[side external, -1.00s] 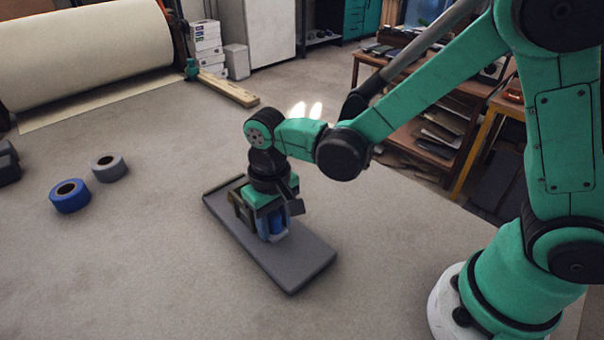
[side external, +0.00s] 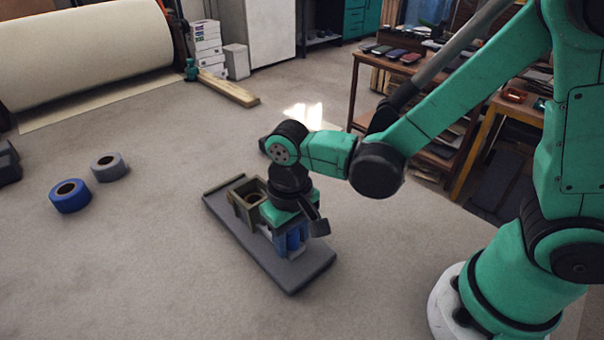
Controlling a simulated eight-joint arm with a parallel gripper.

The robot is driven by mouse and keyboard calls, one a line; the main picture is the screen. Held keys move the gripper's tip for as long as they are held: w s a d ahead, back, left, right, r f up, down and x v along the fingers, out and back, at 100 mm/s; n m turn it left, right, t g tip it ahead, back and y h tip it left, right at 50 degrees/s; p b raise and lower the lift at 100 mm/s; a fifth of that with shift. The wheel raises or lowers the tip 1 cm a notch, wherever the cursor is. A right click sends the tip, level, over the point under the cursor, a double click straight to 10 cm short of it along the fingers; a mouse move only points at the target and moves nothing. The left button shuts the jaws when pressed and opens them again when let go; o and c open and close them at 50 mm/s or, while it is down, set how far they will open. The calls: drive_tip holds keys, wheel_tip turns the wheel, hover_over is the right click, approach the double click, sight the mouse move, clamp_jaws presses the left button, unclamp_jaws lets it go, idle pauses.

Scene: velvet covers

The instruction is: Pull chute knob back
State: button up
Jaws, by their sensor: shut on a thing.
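A dark grey board (side external: 305,275) lies on the carpeted surface in the middle of the side external view. An olive-brown open-topped box, seemingly the chute (side external: 238,205), stands towards the board's far left end, with a round dark opening inside. My gripper (side external: 290,243) points down over the board, just right of and nearer than the box. It is shut on the chute knob, which its body and fingers largely hide. Blue parts show low at the fingers; I cannot tell whether they belong to the knob or the gripper.
A blue tape roll (side external: 70,196) and a grey tape roll (side external: 109,167) lie at the left. A wooden bar (side external: 228,88) and a large cream roll (side external: 85,55) are at the back. The carpet (side external: 150,260) left of the board is clear.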

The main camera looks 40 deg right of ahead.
sight(306, 263)
drive_tip(key=shift+s, duration=1.6)
drive_tip(key=o, duration=1.3)
drive_tip(key=shift+o, duration=0.2)
wheel_tip(306, 263, up, 7)
drive_tip(key=w+d+r+t, duration=0.1)
drive_tip(key=d+r+t, duration=0.1)
drive_tip(key=d, duration=0.3)
drive_tip(key=w+d+r+t, duration=0.1)
drive_tip(key=d+r+t, duration=0.1)
drive_tip(key=d+t, duration=0.3)
drive_tip(key=shift+w+d, duration=0.4)
